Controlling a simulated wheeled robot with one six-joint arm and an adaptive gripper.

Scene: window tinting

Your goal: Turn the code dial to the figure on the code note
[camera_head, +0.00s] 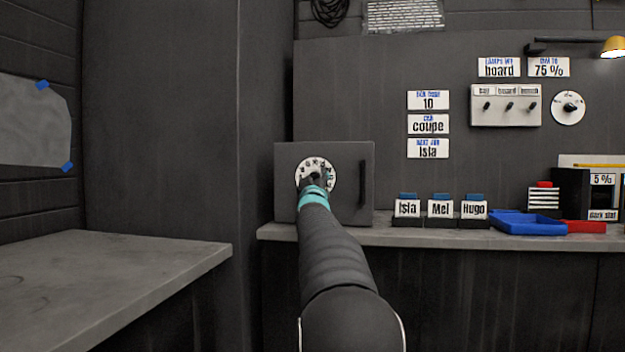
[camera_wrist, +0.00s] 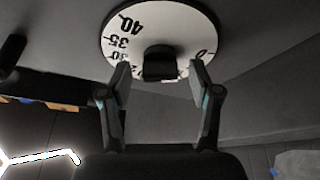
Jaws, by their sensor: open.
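The code dial (camera_head: 302,168) is a white round plate with black figures on the front of a dark grey box. In the wrist view the dial (camera_wrist: 181,22) shows 40, 35, 30 and a 0; the other figures are partly hidden. Its black knob (camera_wrist: 159,62) stands out from the middle. My gripper (camera_head: 315,180) is in front of the dial, and in the wrist view its fingers (camera_wrist: 158,80) are open, one on each side of the knob with gaps visible. Which figure the knob points to cannot be told. A white note (camera_head: 428,100) on the wall reads 10; its small blue heading is hard to read.
The box (camera_head: 345,205) has a dark vertical handle (camera_head: 362,184) at its right and stands on a grey counter (camera_head: 400,235). Name cards, a blue tray (camera_head: 530,226) and a wall switch panel (camera_head: 506,106) are to the right. A grey bench (camera_head: 110,270) is at left.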

